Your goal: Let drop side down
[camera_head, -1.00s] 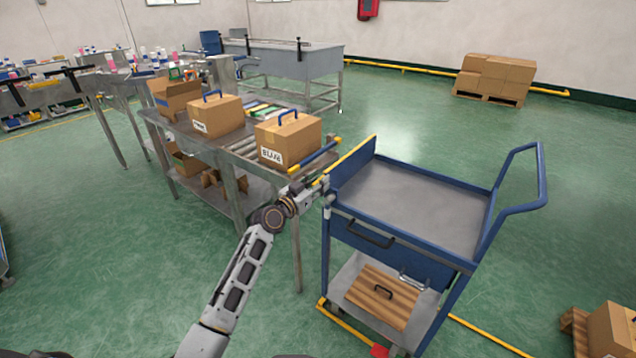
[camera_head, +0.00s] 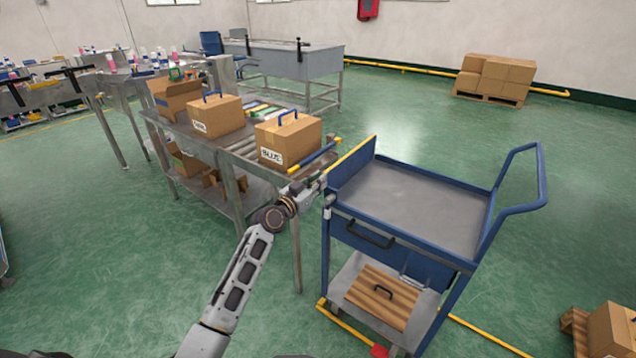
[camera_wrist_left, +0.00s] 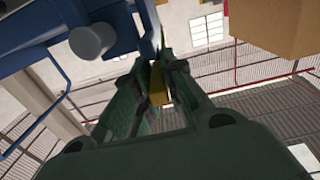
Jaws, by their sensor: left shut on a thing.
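The drop side (camera_head: 352,166) is the blue panel with a yellow top edge at the near-table end of the blue cart (camera_head: 425,205). It stands upright. My left gripper (camera_head: 318,184) is at the near end of its yellow edge. In the left wrist view the fingers of my left gripper (camera_wrist_left: 158,70) are closed around the yellow edge (camera_wrist_left: 157,88), with blue cart parts beside them. The fingertips are small and partly hidden in the head view. My right gripper is not in view.
A roller table (camera_head: 236,150) stands close left of the cart, with a box labelled BLUE (camera_head: 288,138) near its end. The cart's top tray is empty. A striped wooden board (camera_head: 368,297) lies on the lower shelf. Floor right of the cart is mostly clear.

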